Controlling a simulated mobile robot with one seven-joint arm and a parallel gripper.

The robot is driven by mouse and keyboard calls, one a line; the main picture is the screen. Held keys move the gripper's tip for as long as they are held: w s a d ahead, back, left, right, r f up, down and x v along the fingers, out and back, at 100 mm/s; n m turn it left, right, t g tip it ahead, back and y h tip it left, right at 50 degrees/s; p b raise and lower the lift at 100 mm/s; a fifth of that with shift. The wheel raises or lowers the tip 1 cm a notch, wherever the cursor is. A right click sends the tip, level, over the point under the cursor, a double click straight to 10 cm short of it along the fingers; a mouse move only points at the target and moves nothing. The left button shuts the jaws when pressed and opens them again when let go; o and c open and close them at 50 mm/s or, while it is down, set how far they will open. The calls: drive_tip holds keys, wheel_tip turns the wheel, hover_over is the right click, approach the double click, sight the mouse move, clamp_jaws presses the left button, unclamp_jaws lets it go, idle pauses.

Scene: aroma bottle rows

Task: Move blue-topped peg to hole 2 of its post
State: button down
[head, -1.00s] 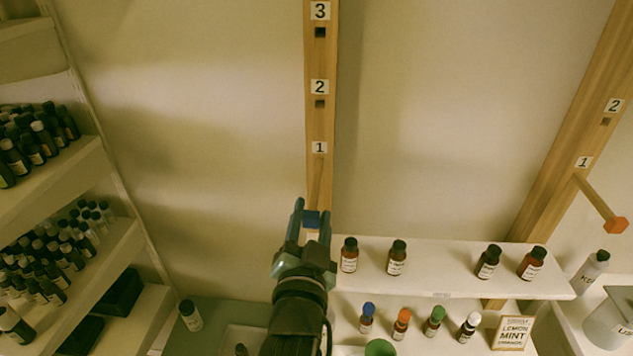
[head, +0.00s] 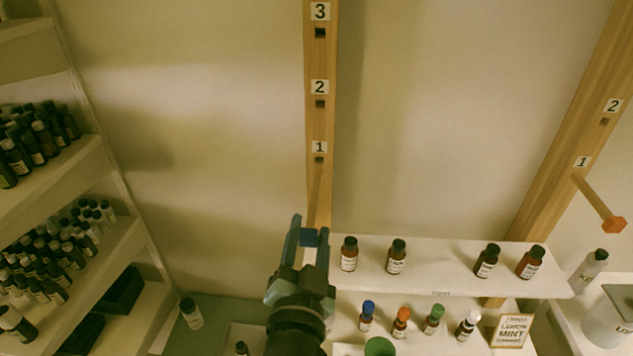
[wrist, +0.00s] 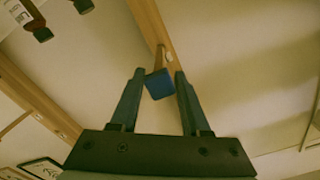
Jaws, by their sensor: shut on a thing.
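My gripper (head: 309,234) is shut on the blue top (head: 309,239) of the peg, below hole 1 in the head view. The wooden stem (head: 316,195) points up toward the middle post (head: 320,60). Hole 1 (head: 319,160) shows dark and uncovered just above the stem's far end, so the peg looks out of it. Hole 2 (head: 320,104) and hole 3 (head: 320,33) are empty higher up. In the wrist view the blue top (wrist: 159,85) sits between the fingertips, with the stem leading away toward the post.
A right post (head: 560,170) holds an orange-topped peg (head: 613,225) in its hole 1. A white shelf (head: 450,268) with brown bottles is right of my gripper. Bottles with coloured caps stand below it. Bottle racks fill the left side. The wall around the upper middle post is clear.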

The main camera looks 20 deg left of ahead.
drive_tip(key=shift+v, duration=0.95)
idle(0.7)
